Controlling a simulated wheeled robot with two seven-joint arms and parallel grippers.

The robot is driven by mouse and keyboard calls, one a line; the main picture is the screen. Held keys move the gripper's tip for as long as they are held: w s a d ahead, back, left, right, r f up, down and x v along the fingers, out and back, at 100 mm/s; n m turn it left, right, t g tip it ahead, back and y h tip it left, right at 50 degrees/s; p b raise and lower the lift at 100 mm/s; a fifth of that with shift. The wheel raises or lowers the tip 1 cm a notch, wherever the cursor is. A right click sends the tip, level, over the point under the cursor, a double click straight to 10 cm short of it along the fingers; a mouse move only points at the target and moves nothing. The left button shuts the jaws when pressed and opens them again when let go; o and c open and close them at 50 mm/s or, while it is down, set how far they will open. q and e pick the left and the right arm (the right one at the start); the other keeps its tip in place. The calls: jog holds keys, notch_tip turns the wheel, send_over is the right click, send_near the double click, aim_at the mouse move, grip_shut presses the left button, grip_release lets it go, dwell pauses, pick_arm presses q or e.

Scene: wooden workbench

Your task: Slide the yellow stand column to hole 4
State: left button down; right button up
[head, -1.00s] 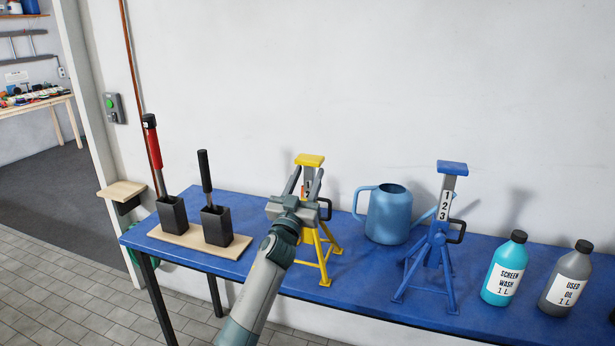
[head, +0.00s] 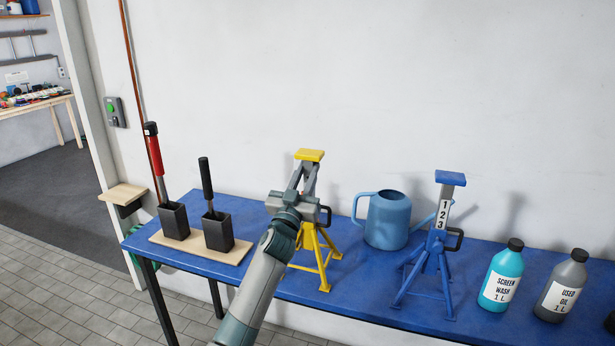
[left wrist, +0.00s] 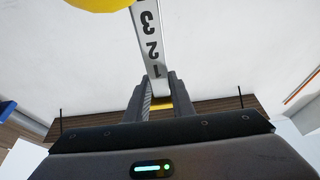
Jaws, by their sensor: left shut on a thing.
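The yellow stand (head: 322,255) stands on the blue bench with its legs spread. Its yellow head (head: 310,155) sits on a grey column with a white number strip. In the left wrist view the strip reads 1, 2, 3 upside down, with the 1 nearest the fingers (left wrist: 159,95). A blurred yellow part (left wrist: 105,4) shows at the top edge. A dark handle sticks out at the stand's right side. My right gripper is out of view.
On the blue bench (head: 365,285), a blue watering can (head: 385,222) and a blue stand (head: 436,250) are right of the yellow stand, then two bottles (head: 501,275). Left, a wooden board (head: 235,256) bears two black sockets with upright handles. A white wall is behind.

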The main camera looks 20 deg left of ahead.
pick_arm(q)
notch_tip(320, 180, up, 2)
jog(key=shift+s+r+p, duration=0.1)
jog(key=shift+r+p, duration=0.1)
jog(key=shift+p, duration=0.1)
jog(key=shift+f, duration=0.15)
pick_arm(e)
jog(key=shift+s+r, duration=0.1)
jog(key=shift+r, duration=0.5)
pick_arm(q)
jog(key=c, duration=1.5)
grip_release()
jog(key=shift+f, duration=0.1)
jog(key=shift+b+v, duration=0.35)
jog(key=shift+v, duration=0.4)
jog(key=shift+b+v, duration=2.25)
jog(key=shift+v, duration=5.7)
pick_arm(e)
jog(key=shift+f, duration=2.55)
